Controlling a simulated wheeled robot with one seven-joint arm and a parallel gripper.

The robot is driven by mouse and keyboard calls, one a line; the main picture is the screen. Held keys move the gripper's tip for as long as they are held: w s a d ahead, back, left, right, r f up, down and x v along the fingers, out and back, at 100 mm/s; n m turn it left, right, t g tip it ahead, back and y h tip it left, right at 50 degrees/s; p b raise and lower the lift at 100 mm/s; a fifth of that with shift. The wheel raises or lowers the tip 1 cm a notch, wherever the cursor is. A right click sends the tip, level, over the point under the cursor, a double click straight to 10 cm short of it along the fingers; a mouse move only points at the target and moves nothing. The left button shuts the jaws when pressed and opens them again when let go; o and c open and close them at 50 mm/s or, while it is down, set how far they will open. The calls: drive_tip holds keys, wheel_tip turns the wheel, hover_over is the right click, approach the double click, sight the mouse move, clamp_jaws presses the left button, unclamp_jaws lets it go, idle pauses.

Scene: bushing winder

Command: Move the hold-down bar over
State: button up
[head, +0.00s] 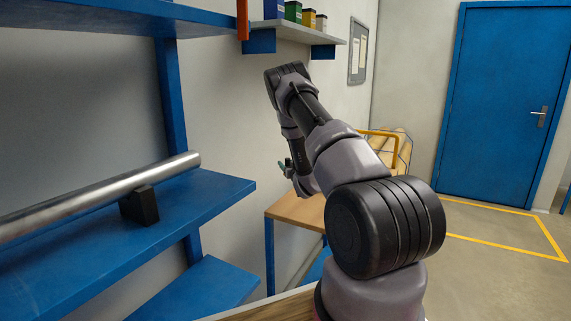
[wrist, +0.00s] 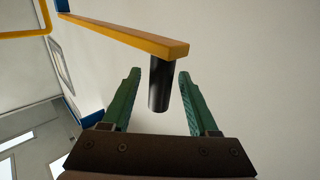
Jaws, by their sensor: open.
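The hold-down bar, a flat orange-yellow bar (wrist: 125,35), runs across the top of the wrist view from the upper left. A black round handle (wrist: 159,84) projects from its right end toward me. My gripper (wrist: 159,73) is open, with one green finger on each side of the handle in the picture. Gaps show on both sides, and neither finger visibly touches it. How deep the handle sits between the fingers is hard to tell. In the head view my gripper (head: 286,168) shows small beside the wall, partly hidden by my arm. I cannot make out the bar's handle there.
A metal rod (head: 100,197) lies on a black support on the blue rack (head: 200,200) at left. A wooden-topped bench (head: 292,208) stands below my gripper. A wall shelf (head: 300,33) with boxes is above. A rack of rolls (head: 388,148) stands behind my arm.

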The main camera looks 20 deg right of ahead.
drive_tip(key=shift+w+d, duration=0.1)
drive_tip(key=shift+w, duration=1.2)
clamp_jaws()
idle(0.5)
